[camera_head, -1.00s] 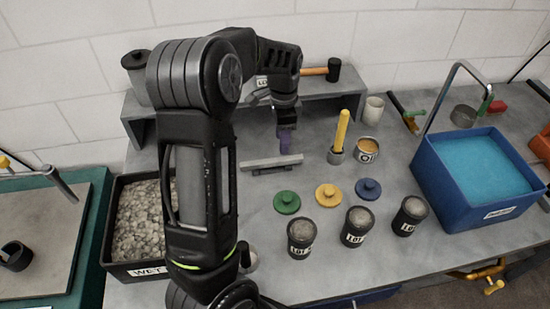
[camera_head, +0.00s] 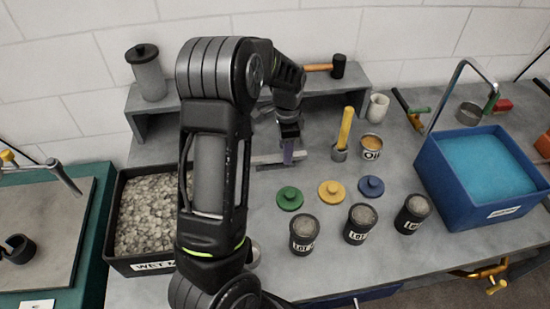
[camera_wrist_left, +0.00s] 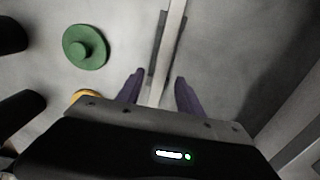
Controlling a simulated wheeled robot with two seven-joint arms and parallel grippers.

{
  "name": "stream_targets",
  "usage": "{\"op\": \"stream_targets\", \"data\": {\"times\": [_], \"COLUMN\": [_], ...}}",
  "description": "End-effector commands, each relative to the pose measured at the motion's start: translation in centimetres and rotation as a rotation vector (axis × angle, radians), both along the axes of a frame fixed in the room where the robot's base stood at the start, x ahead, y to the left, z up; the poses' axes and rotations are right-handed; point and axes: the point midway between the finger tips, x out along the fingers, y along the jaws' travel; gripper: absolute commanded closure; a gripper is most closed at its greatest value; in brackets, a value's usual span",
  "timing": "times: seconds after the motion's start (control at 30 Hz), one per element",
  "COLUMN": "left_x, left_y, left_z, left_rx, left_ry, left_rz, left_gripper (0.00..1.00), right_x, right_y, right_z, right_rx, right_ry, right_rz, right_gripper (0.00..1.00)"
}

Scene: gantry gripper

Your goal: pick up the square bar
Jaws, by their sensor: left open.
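The square bar (camera_head: 265,160) is a long, thin light-grey bar on the grey bench, below the raised shelf. My left gripper (camera_head: 289,153) points down over the bar's right part and hides some of it. In the left wrist view, the bar (camera_wrist_left: 170,40) runs between the two purple fingers of my left gripper (camera_wrist_left: 160,80). The fingers are open and apart, one on each side of it, with visible gaps. I cannot tell the exact fingertip height above the bench. My right gripper is in neither view.
Green (camera_head: 290,198), yellow (camera_head: 331,194) and blue (camera_head: 371,187) lids lie in front of the bar, with dark pots (camera_head: 304,234) nearer. A yellow-handled tool (camera_head: 345,128) stands to the right. A gravel bin (camera_head: 118,262) is left; a blue tub (camera_head: 437,183) is right.

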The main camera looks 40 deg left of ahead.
Motion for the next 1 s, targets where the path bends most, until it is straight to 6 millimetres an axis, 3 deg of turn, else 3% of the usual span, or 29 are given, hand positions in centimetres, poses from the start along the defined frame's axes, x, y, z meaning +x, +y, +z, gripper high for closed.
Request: {"op": "stream_targets", "data": {"times": [0.17, 0.73, 1.0], "left_x": [-0.05, -0.02, -0.02], "left_y": [-0.06, -0.03, -0.03], "left_z": [-1.53, -1.51, -1.50], "left_rx": [-0.002, -0.001, -0.001], "left_ry": [0.001, 0.001, 0.001], "left_rz": [0.000, 0.000, 0.000], "left_gripper": [0.56, 0.56, 0.78], "right_x": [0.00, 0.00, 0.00], "right_y": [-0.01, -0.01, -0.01], "right_z": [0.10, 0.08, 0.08], "right_rx": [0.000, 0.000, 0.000], "right_ry": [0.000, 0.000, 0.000], "right_rz": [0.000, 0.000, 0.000], "right_gripper": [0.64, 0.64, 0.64]}}
